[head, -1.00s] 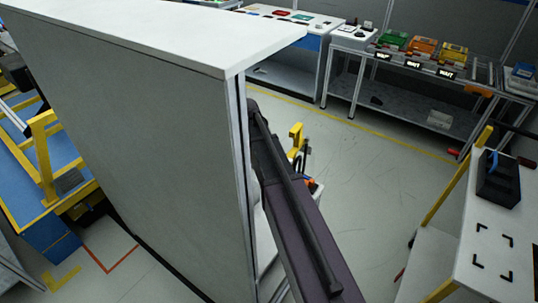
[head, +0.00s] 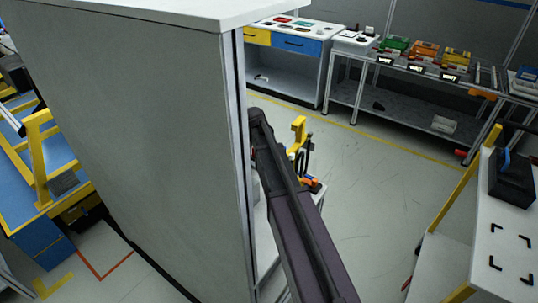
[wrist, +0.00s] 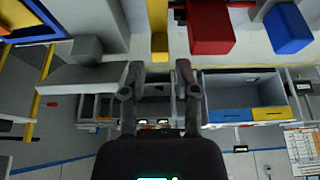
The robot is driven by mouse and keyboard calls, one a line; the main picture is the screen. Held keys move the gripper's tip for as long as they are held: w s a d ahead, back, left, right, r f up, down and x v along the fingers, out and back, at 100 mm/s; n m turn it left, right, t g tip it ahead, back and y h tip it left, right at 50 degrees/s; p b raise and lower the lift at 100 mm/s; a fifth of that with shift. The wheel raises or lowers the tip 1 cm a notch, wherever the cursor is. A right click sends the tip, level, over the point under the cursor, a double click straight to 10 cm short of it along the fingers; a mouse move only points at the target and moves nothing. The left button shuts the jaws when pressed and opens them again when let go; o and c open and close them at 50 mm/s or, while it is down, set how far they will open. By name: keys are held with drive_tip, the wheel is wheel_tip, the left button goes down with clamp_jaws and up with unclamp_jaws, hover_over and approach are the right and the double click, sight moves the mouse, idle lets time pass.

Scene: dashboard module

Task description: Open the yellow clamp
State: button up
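A yellow upright piece (head: 298,130), which may be the yellow clamp, stands just past the long dark purple bar in the head view. Its lower part is hidden by the bar, and I cannot tell whether it is open or closed. Black and orange parts (head: 312,183) lie close to it. My gripper (wrist: 158,70) shows only in the wrist view, with its two fingers spread apart and nothing between them. A yellow strip (wrist: 158,32) lies above the fingers in that picture. I cannot tell whether it belongs to the clamp.
A large grey cabinet (head: 130,130) fills the head view's left and middle. A white table (head: 510,235) stands at right, and a shelf (head: 410,95) with colored bins stands behind. Open floor (head: 370,185) lies between. Red (wrist: 210,27) and blue (wrist: 287,28) blocks show in the wrist view.

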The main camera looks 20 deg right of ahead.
drive_tip(key=shift+b+x, duration=0.95)
drive_tip(key=shift+x, duration=0.4)
clamp_jaws()
